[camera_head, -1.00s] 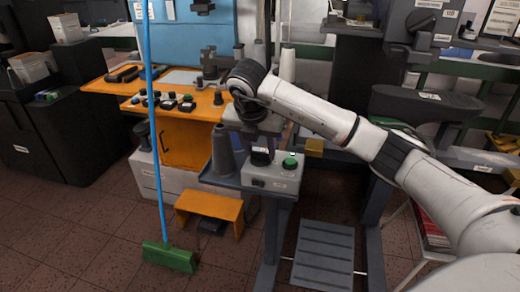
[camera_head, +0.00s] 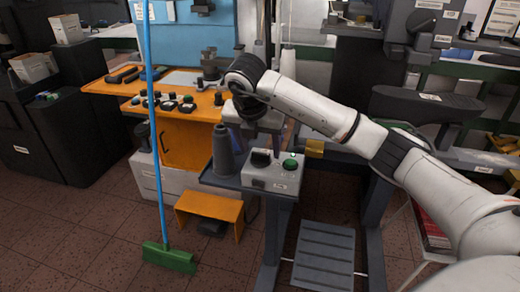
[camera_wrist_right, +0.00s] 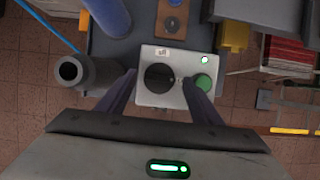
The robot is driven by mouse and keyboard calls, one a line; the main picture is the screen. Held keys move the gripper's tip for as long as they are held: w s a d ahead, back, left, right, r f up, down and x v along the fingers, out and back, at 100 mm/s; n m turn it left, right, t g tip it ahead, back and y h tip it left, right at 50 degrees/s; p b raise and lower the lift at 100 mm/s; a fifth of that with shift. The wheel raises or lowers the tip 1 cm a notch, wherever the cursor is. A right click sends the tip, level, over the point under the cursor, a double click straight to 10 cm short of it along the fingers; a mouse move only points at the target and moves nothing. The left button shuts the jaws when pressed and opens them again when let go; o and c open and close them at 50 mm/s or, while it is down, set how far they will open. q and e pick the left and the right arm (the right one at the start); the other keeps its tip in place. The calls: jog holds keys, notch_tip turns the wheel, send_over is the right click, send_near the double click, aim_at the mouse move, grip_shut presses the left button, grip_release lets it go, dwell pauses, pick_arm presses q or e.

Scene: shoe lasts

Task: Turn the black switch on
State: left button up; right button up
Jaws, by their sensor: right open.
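The black switch (camera_head: 261,158) is a round dark knob on top of a light grey control box (camera_head: 258,183). In the right wrist view the black switch (camera_wrist_right: 159,77) sits on the box face, left of a green button (camera_wrist_right: 202,83). My right gripper (camera_wrist_right: 159,77) is open, with one finger on either side of the knob in that picture. The right finger overlaps the space between knob and button. In the head view my right gripper (camera_head: 262,138) is just above the box. I cannot tell whether the fingers touch the knob. My left gripper is not in view.
A small light (camera_wrist_right: 204,60) glows green on the box. A blue-handled broom (camera_head: 157,150) stands at left. An orange bench (camera_head: 208,207) is below.

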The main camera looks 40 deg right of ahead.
jog(key=v, duration=0.9)
jog(key=shift+p, duration=0.45)
